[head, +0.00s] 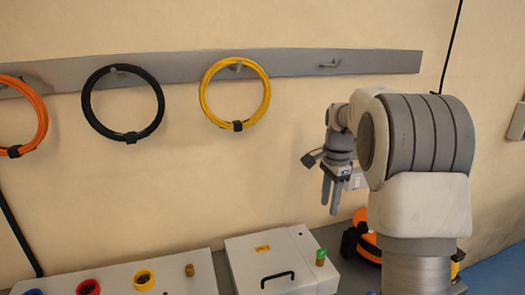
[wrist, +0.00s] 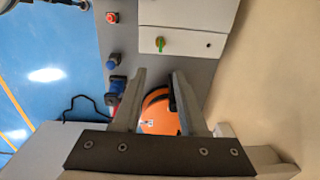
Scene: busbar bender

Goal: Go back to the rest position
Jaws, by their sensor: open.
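My gripper (head: 330,203) hangs with its fingers pointing down in front of the wall, above the bench and right of the yellow cable coil. Its two fingers are apart, with nothing held between them. In the wrist view the open fingers (wrist: 159,73) show over the grey bench top. An orange and black object (wrist: 158,118) lies beyond them, partly hidden by the fingers. The same object (head: 366,242) shows in the head view, partly hidden behind my arm.
Orange (head: 42,120), black (head: 86,100) and yellow (head: 203,95) cable coils hang from a grey wall rail (head: 300,62). A white box (head: 255,255) with a green knob (head: 320,253) stands below. A panel (head: 207,285) with coloured sockets is left. Blue floor (wrist: 50,75) shows beside the bench.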

